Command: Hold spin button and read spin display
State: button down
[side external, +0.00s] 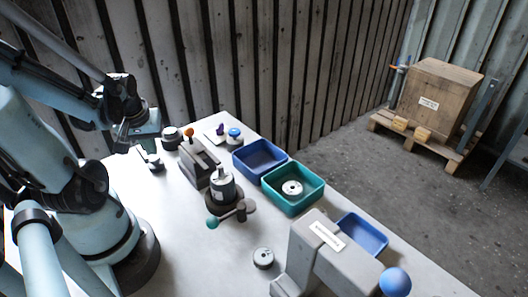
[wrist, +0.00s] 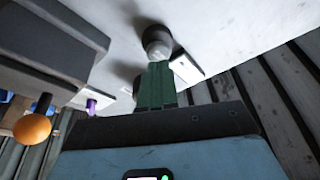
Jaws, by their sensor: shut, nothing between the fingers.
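My gripper (side external: 147,146) is at the left back of the white table, low over it, with its green fingers (wrist: 156,86) shut and empty. In the wrist view, a rounded grey, dark-based piece (wrist: 158,40) lies just beyond the fingertips; I cannot tell whether they touch it. A small white plate (wrist: 187,69) is beside the fingers, with no readable text. A small pale and dark cylinder (side external: 154,162) is below the gripper in the side view. I cannot tell which part is the spin button, and no spin reading is legible.
A grey block (side external: 198,158) with an orange-balled lever (side external: 189,132) stands close right of the gripper. A motor-like part (side external: 224,186) sits in a holder with a crank. Blue (side external: 236,163) and teal (side external: 275,203) bins and a grey press (side external: 322,262) stand further right.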

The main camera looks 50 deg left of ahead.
jog(key=shift+r, duration=2.75)
